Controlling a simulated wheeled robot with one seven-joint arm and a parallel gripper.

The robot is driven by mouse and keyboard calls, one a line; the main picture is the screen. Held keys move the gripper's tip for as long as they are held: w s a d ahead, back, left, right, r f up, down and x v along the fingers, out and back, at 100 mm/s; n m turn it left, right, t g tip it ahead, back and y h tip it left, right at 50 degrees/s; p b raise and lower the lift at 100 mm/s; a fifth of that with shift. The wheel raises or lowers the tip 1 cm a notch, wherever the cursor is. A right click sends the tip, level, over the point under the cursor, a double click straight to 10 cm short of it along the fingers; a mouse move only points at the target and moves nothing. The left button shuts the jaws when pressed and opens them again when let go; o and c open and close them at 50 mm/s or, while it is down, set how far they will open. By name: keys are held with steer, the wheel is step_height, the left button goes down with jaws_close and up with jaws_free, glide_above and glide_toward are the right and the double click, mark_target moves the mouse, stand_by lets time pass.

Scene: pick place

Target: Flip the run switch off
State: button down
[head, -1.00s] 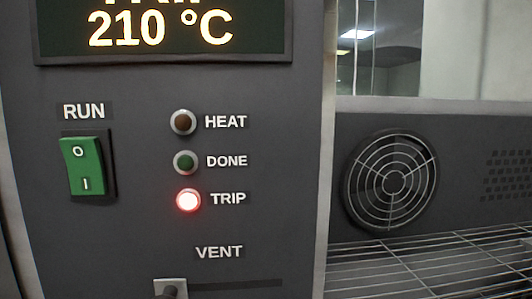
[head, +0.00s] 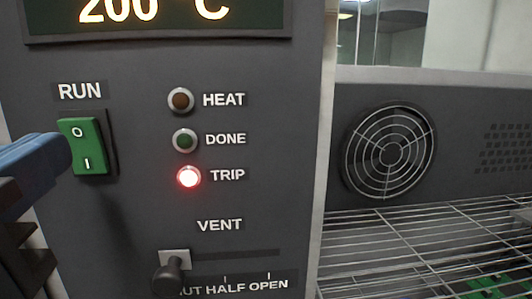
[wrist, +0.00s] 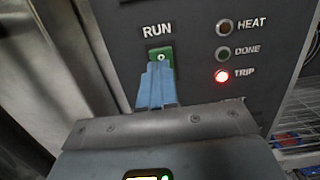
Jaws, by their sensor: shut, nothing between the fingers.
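The green RUN switch (head: 90,160) is a rocker marked O at the top and I at the bottom, set in a dark panel (head: 240,150). My gripper (head: 60,150) comes in from the left edge in the head view, its blue fingers closed and empty. Its tip is at the switch's left edge in that view; I cannot tell whether it touches. In the wrist view, the blue fingers (wrist: 158,82) cover the lower part of the switch (wrist: 162,53), leaving the O visible. Which way the rocker is tipped is hard to tell.
HEAT (head: 181,100) and DONE (head: 185,140) lamps are dark; the TRIP lamp (head: 189,177) glows red. A VENT lever (head: 171,272) sticks out below. The display (head: 155,15) reads 200 C. On the right are a round fan grille (head: 390,152) and a wire rack (head: 400,235).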

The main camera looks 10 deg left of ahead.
mark_target(84, 148)
steer(key=shift+x, duration=1.1)
steer(key=shift+w+r+p, duration=0.3)
steer(key=shift+r+p, duration=0.05)
steer(key=shift+p, duration=0.45)
steer(key=shift+f+b, duration=0.2)
steer(key=shift+b, duration=0.1)
steer(key=shift+s, duration=0.1)
